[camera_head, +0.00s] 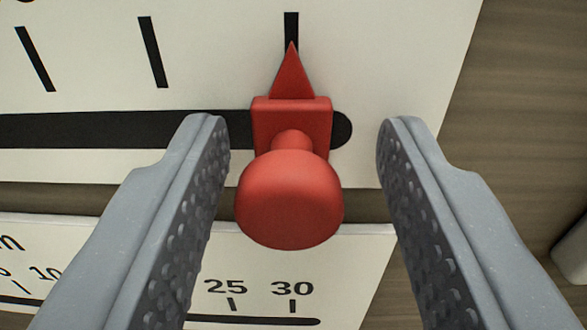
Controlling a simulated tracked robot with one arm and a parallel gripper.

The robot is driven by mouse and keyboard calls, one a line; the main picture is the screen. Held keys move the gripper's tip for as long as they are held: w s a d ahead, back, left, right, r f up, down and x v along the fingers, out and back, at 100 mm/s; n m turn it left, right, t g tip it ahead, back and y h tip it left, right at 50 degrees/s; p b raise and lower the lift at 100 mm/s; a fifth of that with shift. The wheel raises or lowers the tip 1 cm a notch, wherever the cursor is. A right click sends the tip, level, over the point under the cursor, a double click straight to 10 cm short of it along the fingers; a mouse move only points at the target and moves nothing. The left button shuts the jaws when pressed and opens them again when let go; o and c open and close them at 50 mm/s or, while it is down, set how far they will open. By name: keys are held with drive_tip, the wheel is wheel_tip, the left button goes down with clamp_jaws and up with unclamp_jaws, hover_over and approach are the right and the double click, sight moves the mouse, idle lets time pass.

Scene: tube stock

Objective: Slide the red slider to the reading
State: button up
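The red slider (292,120) sits near the right end of a black slot (120,130) in a white scale panel (400,50). Its pointer tip lies over the rightmost tick mark (292,20) in view. Its round red knob (290,199) sticks out towards the camera. My gripper (303,135) is open, with one finger on each side of the slider and knob. A gap shows between the knob and each finger.
A second white scale panel (350,250) lies below, with the numbers 25 and 30 showing and others partly hidden by my left finger. A brown wood-like surface (520,110) is behind the panels. A pale object (572,250) shows at the right edge.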

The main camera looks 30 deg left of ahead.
drive_tip(key=shift+s+d+f, duration=0.1)
drive_tip(key=shift+s+d, duration=0.15)
drive_tip(key=shift+s, duration=0.1)
drive_tip(key=b+v, duration=0.3)
drive_tip(key=v, duration=1)
